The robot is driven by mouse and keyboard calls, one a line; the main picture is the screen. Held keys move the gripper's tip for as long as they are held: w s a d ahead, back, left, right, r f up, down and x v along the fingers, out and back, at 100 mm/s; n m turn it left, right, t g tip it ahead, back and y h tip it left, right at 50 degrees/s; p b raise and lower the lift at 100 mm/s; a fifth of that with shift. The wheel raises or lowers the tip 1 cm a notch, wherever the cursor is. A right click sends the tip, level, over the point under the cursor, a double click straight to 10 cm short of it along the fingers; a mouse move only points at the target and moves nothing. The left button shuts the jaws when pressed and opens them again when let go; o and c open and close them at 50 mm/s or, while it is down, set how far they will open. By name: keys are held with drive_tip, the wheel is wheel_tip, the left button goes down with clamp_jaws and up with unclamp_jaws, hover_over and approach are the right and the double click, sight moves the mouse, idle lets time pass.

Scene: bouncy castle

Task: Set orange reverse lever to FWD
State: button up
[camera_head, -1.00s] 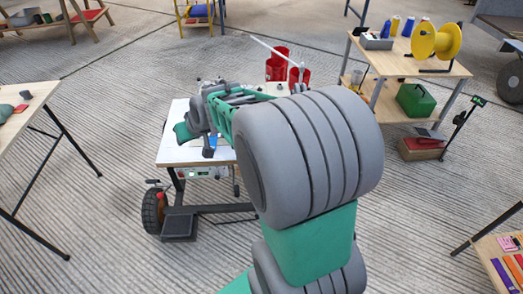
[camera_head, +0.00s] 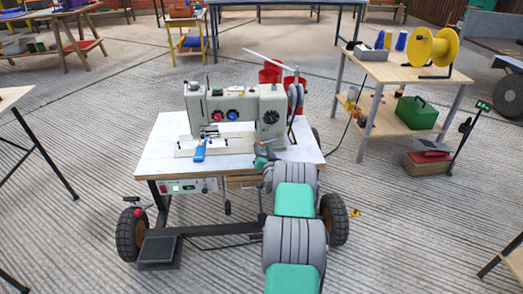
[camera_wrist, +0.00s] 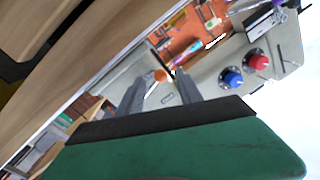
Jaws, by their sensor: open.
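A beige sewing machine (camera_head: 240,106) stands on a white-topped wheeled table (camera_head: 165,150). The orange lever knob (camera_wrist: 160,75), on a thin grey stem, shows between the fingertips in the wrist view. In the head view a small orange spot near the machine's lower right looks like the same knob. My gripper (camera_wrist: 159,76) is open, its two grey fingers on either side of the knob in the picture. I cannot tell whether they touch it or how far it lies beyond them. In the head view my arm mostly hides the gripper. No FWD marking is readable.
Blue (camera_wrist: 232,78) and red (camera_wrist: 257,62) knobs sit on the machine's front. Red containers (camera_head: 270,72) stand behind. A wooden bench with a yellow reel (camera_head: 433,47) is at right. Floor around the table is mostly clear.

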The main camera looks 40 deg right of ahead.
drive_tip(key=shift+x, duration=1.1)
drive_tip(key=c, duration=0.9)
clamp_jaws()
drive_tip(key=shift+d+r, duration=0.1)
drive_tip(key=shift+r, duration=0.15)
